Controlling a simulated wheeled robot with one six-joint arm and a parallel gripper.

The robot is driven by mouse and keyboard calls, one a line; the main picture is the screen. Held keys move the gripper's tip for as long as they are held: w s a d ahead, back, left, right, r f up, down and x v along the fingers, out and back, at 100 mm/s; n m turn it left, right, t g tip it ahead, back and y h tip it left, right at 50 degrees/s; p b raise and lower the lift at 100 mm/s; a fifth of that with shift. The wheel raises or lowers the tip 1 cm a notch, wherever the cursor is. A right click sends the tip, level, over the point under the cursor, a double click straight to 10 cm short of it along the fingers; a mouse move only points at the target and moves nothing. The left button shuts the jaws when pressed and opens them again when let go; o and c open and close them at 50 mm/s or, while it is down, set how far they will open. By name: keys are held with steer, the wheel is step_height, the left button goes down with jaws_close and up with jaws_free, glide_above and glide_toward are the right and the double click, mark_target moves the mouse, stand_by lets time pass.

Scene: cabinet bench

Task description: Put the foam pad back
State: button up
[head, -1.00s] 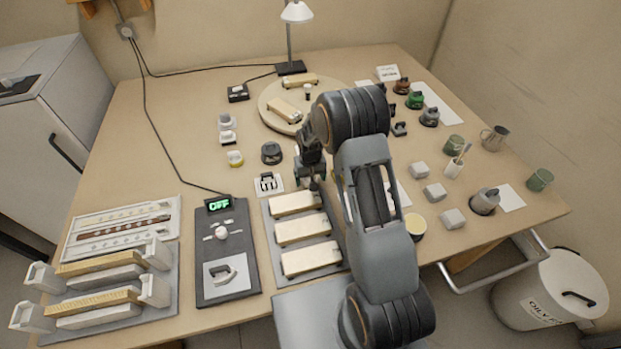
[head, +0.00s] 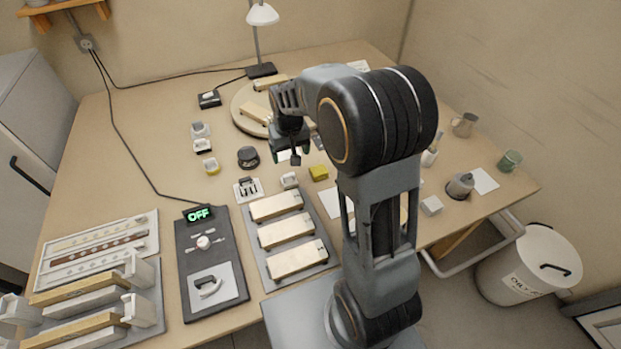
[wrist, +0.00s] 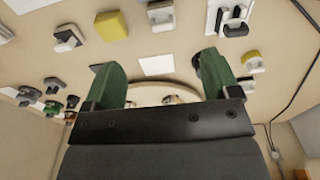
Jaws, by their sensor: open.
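A yellow block (head: 319,173), which looks like the foam pad, rests on the bench behind the wooden-topped blocks. It also shows in the wrist view (wrist: 111,26), at the upper left and outside my fingers. My gripper (head: 290,153) is raised above the bench, to the left of and beyond the yellow block in the head view. In the wrist view my gripper (wrist: 162,68) has its green fingers wide apart with nothing between them. A blank white card (wrist: 156,66) lies on the bench in the gap seen between the fingers.
A grey tray with wooden-topped blocks (head: 286,233) is in front. A dark round item (head: 248,157) and a round board (head: 243,122) stand left and behind. My arm hides part of the bench's right side.

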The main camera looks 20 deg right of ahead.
steer(key=s+r+t, duration=0.1)
steer(key=s+r, duration=0.2)
steer(key=s, duration=0.6)
steer(key=s+r+t, duration=0.1)
steer(key=s+r, duration=0.3)
steer(key=s, duration=0.5)
steer(key=shift+s+r+t, duration=0.15)
steer(key=shift+s+t, duration=0.15)
steer(key=shift+s, duration=0.05)
steer(key=shift+r, duration=0.1)
